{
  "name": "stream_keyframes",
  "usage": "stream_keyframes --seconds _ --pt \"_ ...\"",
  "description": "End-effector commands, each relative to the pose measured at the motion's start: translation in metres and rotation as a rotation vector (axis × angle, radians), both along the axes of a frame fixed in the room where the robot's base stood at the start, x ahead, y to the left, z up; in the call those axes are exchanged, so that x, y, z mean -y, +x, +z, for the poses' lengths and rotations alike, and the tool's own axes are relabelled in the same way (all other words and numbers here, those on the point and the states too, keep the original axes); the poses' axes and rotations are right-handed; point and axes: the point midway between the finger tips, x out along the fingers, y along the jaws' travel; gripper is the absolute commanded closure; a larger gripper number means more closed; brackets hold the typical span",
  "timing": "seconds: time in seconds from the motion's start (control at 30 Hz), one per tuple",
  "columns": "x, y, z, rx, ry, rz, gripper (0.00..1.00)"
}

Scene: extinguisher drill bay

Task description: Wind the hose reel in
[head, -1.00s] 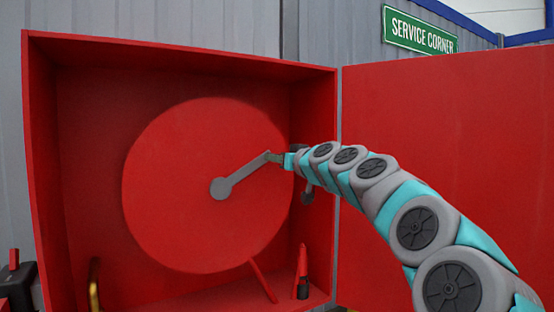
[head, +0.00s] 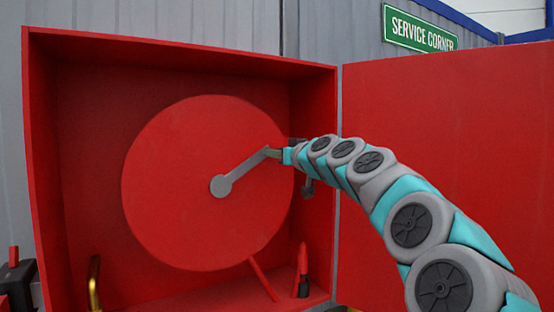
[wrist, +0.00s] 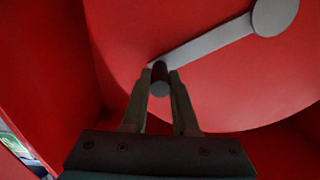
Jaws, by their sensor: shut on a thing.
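The hose reel (head: 190,215) is a large red disc inside an open red cabinet (head: 180,48). A grey crank arm (head: 242,171) runs from the hub up and to the right. In the wrist view, the crank arm (wrist: 215,42) ends at a dark crank handle (wrist: 160,80). My gripper (head: 274,153) is at the crank's outer end. In the wrist view, my gripper (wrist: 160,84) has its two fingers shut on the handle, one on each side.
The red cabinet door (head: 445,170) stands open at the right, behind my arm. A red hose or nozzle piece (head: 302,270) stands at the cabinet's lower right. A brass-coloured pipe (head: 94,285) rises at lower left. A green SERVICE CORNER sign (head: 419,30) hangs above.

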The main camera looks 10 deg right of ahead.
Motion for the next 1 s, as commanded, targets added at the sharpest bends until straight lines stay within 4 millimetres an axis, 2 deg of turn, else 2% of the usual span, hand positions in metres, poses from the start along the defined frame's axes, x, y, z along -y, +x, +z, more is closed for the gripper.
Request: stream_keyframes --seconds 0.27,0.7,1.0 --pt "-0.015 -0.004 0.015 0.053 -0.159 -0.001 1.00" --pt "-0.060 -0.019 0.055 0.170 -0.511 -0.001 1.00" --pt "-0.093 -0.029 0.068 0.237 -0.734 0.000 1.00"
